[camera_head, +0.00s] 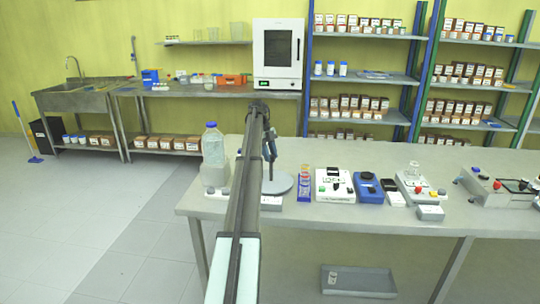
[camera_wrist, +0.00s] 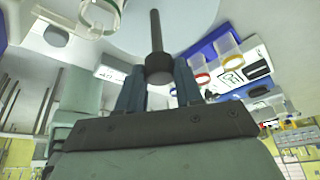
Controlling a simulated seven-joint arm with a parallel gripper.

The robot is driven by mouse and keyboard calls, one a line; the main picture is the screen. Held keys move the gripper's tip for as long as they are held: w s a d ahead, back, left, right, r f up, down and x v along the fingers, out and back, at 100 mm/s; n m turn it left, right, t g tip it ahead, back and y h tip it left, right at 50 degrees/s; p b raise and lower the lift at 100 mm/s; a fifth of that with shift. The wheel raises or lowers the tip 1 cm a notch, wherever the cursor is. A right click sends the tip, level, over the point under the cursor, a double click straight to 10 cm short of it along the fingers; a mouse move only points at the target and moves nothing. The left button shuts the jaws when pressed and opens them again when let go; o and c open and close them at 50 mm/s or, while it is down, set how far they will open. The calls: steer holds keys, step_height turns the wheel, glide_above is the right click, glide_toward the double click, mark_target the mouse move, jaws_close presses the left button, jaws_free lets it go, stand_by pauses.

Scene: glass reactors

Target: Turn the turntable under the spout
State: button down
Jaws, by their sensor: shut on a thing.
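The turntable is a round grey disc (camera_head: 281,184) lying on the bench, partly hidden behind my arm in the head view. In the wrist view its pale surface (camera_wrist: 195,22) fills the top middle. A dark upright post with a thicker knob (camera_wrist: 157,50) stands there. My gripper (camera_wrist: 158,78) is shut on this post, one finger on each side. In the head view my gripper (camera_head: 269,150) is small and partly covered by my arm. A clear cup with a green ring (camera_wrist: 104,14) shows at the disc's edge. I cannot make out the spout.
A blue rack (camera_head: 304,185) stands right of the disc, then a white device (camera_head: 335,186) and a blue device (camera_head: 368,188). The bench behind is clear.

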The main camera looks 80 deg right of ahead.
stand_by(0.3)
steer(key=c, duration=0.8)
jaws_free()
steer(key=shift+o, duration=0.2)
steer(key=shift+n, duration=0.3)
